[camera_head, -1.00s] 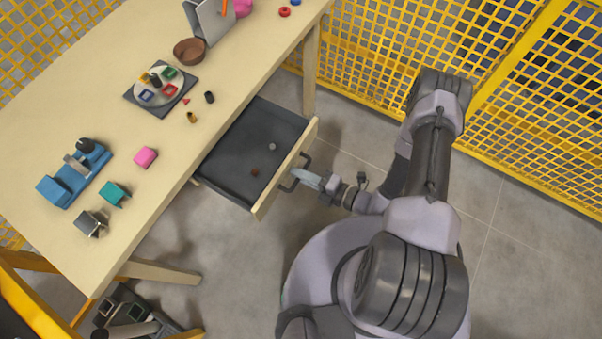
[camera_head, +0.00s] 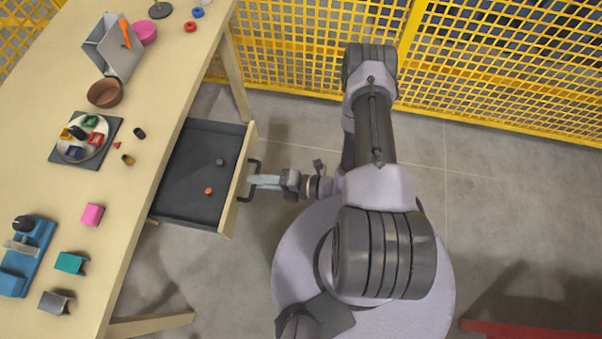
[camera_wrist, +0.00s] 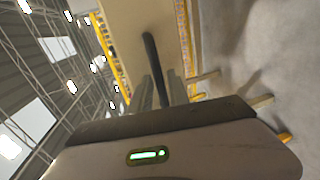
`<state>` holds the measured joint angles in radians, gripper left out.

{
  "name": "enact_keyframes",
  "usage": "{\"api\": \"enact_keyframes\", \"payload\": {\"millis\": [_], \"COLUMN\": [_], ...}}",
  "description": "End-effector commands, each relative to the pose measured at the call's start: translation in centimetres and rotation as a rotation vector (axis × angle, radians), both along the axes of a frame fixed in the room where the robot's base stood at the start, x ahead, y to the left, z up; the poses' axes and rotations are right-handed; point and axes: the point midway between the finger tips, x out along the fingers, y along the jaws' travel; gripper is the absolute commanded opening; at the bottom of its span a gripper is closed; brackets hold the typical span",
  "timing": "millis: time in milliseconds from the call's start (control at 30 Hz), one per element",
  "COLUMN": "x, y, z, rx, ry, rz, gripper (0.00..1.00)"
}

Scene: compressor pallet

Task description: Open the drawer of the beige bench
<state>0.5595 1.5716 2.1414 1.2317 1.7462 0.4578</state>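The beige bench (camera_head: 150,190) runs along the left of the head view. Its drawer (camera_head: 188,190) stands pulled out on the bench's right side, with a dark grey inside and a beige front. Two small items lie in the drawer, a grey one (camera_head: 220,162) and an orange-brown one (camera_head: 209,191). A dark bar handle (camera_head: 250,181) is on the drawer front. My gripper (camera_head: 256,181) is at the handle. In the wrist view the dark handle (camera_wrist: 151,58) passes between the two fingers (camera_wrist: 161,90), which look closed around it. The fingertip contact is small and partly hidden.
On the bench top are a dark plate with coloured blocks (camera_head: 112,128), a brown bowl (camera_head: 104,93), a blue fixture (camera_head: 38,256) and pink (camera_head: 92,214) and teal (camera_head: 71,263) blocks. Yellow mesh fencing (camera_head: 500,75) stands behind. The floor (camera_head: 490,210) at right is mostly clear.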

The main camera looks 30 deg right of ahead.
Motion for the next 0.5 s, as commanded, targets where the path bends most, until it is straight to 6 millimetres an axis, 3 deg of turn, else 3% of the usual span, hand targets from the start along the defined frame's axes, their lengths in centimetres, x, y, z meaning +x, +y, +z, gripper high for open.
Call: {"api": "enact_keyframes", "payload": {"millis": [500], "x": [-8.4], "y": [-10.9], "z": [3.2], "rx": [-0.001], "ry": [-0.002], "rz": [-0.006], "gripper": [0.22]}}
